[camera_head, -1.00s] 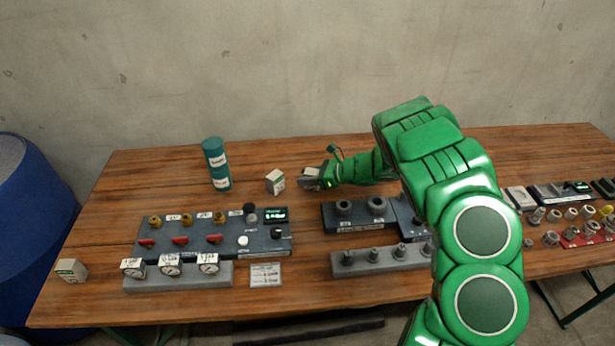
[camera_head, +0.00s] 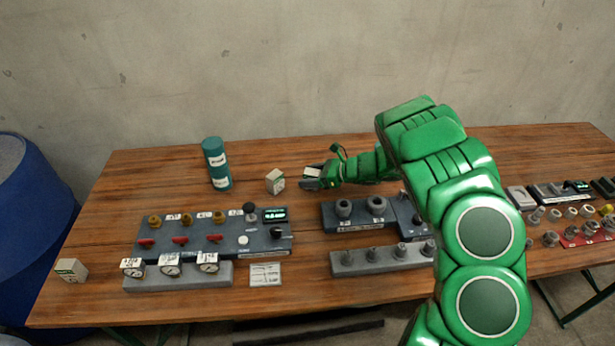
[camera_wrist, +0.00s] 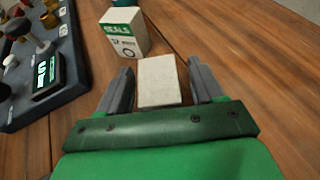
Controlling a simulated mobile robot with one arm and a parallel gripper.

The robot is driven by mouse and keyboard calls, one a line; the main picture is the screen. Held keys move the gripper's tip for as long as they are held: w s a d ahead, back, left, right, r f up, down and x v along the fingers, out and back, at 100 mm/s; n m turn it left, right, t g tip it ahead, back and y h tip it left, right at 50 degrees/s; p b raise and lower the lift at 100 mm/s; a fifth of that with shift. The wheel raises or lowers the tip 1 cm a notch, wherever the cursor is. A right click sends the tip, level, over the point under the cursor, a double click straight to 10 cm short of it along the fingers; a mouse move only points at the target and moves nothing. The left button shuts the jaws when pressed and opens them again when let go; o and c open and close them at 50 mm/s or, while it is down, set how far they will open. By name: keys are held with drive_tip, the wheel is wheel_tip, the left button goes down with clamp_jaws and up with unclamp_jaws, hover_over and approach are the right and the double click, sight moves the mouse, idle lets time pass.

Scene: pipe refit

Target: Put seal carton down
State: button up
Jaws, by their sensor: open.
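A pale carton (camera_wrist: 158,82) stands on the wooden table between the spread fingers of my gripper (camera_wrist: 160,88) in the wrist view. A gap shows on both sides of it, so the fingers appear clear of it. Its top is plain, and its label is out of sight. In the head view, the same carton (camera_head: 312,172) shows partly behind my open gripper (camera_head: 318,182). A second carton, marked SEALS 12 mm (camera_wrist: 124,34), stands just beyond it. That one shows to the left of my gripper in the head view (camera_head: 275,181).
A teal cylinder (camera_head: 216,165) stands behind the valve panel (camera_head: 215,240). A third carton (camera_head: 71,270) is at the table's left end. Grey fitting blocks (camera_head: 380,258) lie nearer the front. The table behind my gripper is clear.

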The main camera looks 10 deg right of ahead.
drive_tip(key=v, duration=1.1)
idle(0.5)
